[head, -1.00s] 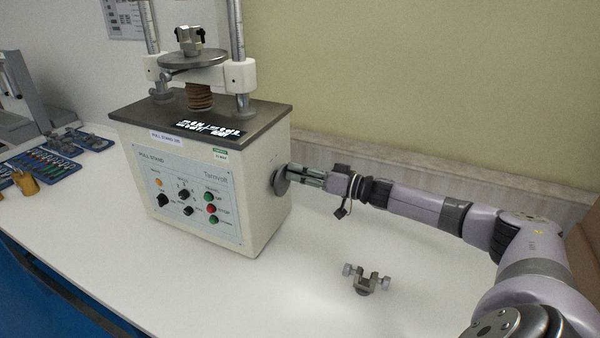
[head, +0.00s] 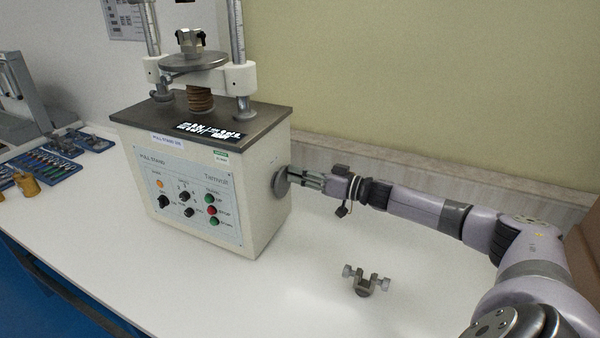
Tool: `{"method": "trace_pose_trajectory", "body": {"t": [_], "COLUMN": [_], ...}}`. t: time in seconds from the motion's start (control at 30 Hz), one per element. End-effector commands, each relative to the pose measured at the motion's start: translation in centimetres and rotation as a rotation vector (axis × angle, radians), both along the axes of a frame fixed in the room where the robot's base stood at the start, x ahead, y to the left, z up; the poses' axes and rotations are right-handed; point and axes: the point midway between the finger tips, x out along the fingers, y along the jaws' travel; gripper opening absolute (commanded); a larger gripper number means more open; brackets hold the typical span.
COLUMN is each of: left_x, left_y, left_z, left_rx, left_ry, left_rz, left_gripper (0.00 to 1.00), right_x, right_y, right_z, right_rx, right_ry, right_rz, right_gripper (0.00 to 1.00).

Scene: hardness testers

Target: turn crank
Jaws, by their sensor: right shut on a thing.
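The pull stand (head: 262,205) is a cream box with a dark top plate and a front panel of knobs and buttons. The crank (head: 280,183) is a grey round disc on the box's right side. My right gripper (head: 298,177) reaches in from the right and is shut on the crank at that side. The fingers hide most of the part they hold. My left gripper is not in view.
A small metal clamp fixture (head: 366,282) lies on the white table (head: 270,300) below my right arm. A brass weight (head: 27,184) and blue tool trays (head: 48,166) are at the left. A wall runs behind the table.

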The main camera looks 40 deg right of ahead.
Motion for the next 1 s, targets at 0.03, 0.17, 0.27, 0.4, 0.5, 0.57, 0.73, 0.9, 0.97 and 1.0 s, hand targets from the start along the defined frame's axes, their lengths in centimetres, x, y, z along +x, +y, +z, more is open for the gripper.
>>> {"method": "trace_pose_trajectory", "body": {"t": [0.03, 0.17, 0.27, 0.4, 0.5, 0.57, 0.73, 0.9, 0.97, 1.0], "left_x": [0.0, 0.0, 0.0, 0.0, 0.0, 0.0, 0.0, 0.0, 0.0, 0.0], "left_y": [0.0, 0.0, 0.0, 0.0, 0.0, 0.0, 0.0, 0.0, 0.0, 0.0], "left_z": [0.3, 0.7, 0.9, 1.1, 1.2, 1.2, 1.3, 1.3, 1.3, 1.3], "left_rx": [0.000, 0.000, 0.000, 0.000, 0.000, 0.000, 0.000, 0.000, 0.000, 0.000], "left_ry": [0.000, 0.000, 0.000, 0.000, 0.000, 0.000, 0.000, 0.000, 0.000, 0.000], "left_rz": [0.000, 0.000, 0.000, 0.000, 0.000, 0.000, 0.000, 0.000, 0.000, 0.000], "left_gripper": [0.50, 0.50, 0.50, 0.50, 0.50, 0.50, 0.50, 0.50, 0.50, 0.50], "right_x": [-0.1, -0.2, -0.3, -0.4, -0.4, -0.5, -0.6, -0.6, -0.6, -0.6], "right_y": [0.1, 0.4, 0.5, 0.8, 0.9, 1.0, 1.1, 1.1, 1.1, 1.1], "right_z": [0.2, 0.4, 0.6, 0.6, 0.8, 0.8, 0.8, 0.8, 0.8, 0.8], "right_rx": [-0.030, -0.120, -0.185, -0.267, -0.314, -0.337, -0.381, -0.399, -0.400, -0.401], "right_ry": [-0.016, -0.062, -0.097, -0.137, -0.164, -0.176, -0.199, -0.208, -0.208, -0.209], "right_rz": [0.001, 0.001, -0.001, -0.001, 0.000, 0.001, 0.001, 0.001, 0.001, 0.001], "right_gripper": [0.00, 0.00, 0.00, 0.00, 0.00, 0.00, 0.00, 0.00, 0.00, 0.00]}}
